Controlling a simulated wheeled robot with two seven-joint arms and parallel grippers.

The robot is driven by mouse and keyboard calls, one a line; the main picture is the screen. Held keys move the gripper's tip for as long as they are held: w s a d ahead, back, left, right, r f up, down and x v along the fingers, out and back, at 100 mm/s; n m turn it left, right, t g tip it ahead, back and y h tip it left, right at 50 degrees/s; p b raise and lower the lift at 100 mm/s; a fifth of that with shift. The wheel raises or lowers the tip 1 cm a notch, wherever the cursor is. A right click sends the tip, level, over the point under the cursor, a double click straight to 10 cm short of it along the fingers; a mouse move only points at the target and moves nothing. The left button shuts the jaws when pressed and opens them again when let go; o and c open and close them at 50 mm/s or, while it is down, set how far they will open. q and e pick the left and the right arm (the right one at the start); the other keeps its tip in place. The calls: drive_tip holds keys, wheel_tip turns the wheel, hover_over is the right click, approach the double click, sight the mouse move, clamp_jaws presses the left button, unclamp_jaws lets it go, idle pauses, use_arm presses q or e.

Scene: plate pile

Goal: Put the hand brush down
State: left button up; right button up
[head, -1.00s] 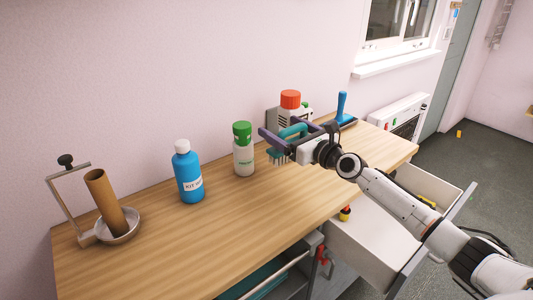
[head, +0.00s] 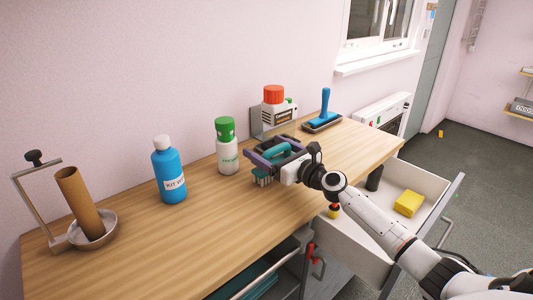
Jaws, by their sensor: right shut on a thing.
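My right gripper (head: 266,156) is shut on the teal hand brush (head: 273,153). The brush is held over the wooden worktop (head: 215,228), bristles (head: 262,179) pointing down. The bristles are close to the surface; I cannot tell whether they touch it. The gripper's fingers and body hide part of the brush. My left gripper is not in view.
A green-capped bottle (head: 227,150) stands just left of the brush, with a blue bottle (head: 169,175) further left. A red-capped container (head: 274,112) and a blue-handled tool (head: 324,112) stand behind. An open drawer (head: 376,232) holds a yellow sponge (head: 408,203). The front worktop is clear.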

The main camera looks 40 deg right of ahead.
drive_tip(key=o, duration=1)
